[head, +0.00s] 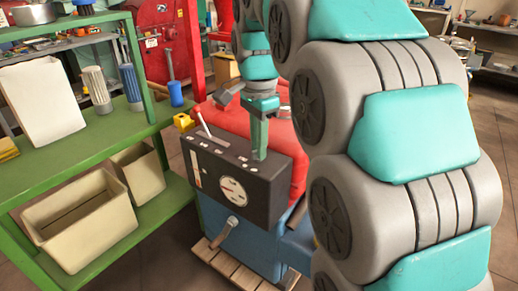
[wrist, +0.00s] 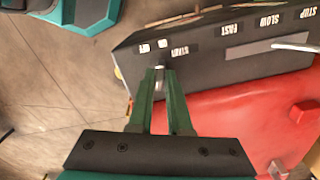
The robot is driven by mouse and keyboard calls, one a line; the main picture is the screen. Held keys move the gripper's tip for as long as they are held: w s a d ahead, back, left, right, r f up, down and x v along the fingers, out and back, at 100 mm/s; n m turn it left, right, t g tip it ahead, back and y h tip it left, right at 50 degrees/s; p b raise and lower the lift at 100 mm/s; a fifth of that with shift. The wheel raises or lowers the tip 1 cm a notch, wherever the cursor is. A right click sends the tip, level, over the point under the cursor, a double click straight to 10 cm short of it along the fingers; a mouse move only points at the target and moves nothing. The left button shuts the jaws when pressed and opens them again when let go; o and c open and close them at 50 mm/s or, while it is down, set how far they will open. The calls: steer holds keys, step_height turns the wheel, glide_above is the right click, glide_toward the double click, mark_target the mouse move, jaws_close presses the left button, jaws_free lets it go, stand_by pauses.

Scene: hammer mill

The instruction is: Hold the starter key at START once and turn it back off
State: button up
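The black control panel (head: 210,180) sits on the blue and red machine. Its top face also shows in the wrist view (wrist: 205,65), with white labels including START (wrist: 180,50), FAST, SLOW and STOP. My gripper (head: 259,155) points down at the right end of the panel's top. In the wrist view its green fingers (wrist: 160,72) close in on both sides of a small silvery starter key (wrist: 159,78), beside the START label and two smaller labels. The fingers appear shut on it. They hide most of the key, so its turn position cannot be told.
A lever (head: 204,125) rises from the panel's left part, and a round gauge (head: 233,188) is on its front. The red housing (head: 225,117) lies behind. A green shelf (head: 95,150) with cream bins (head: 95,235) stands at left. My arm fills the right side.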

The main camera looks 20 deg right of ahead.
jaws_close()
steer(key=shift+m, duration=1.3)
steer(key=shift+p, duration=0.3)
